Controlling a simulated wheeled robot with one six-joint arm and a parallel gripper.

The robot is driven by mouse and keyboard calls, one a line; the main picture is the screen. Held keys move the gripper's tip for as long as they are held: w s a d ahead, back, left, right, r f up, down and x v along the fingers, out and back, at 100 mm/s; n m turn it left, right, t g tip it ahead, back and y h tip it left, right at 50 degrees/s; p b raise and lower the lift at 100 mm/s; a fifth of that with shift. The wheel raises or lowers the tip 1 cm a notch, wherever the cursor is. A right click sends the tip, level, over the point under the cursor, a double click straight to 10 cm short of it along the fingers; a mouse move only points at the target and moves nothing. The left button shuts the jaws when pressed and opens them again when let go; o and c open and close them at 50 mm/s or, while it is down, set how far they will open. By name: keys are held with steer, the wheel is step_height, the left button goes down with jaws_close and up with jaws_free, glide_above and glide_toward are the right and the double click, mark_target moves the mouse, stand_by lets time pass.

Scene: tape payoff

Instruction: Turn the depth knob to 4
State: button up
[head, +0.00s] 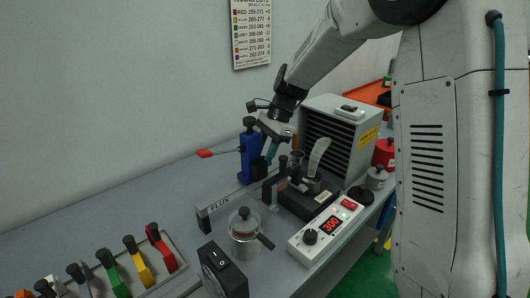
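No knob shows a readable "depth" label, so I cannot tell which is the depth knob. A white control box (326,230) has a red display reading 300 and a dark knob (310,237) at its near end. A blue upright device (250,155) has a black knob (249,123) on top. A black box (222,272) at the front carries a pale dial face, its markings too small to read.
A grey louvred box (340,133) stands behind the black fixture (308,197). A clear lidded pot (243,230) stands near the FLUX bar (228,197). Coloured-handled tools (135,262) lie in a tray at front left. The bench at left is clear.

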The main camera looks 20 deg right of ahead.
steer(key=shift+f, duration=0.1)
jaws_close()
steer(key=shift+n+g, duration=0.4)
steer(key=shift+n, duration=0.4)
jaws_free()
steer(key=shift+w, duration=0.1)
steer(key=v, duration=0.7)
steer(key=shift+r, duration=0.45)
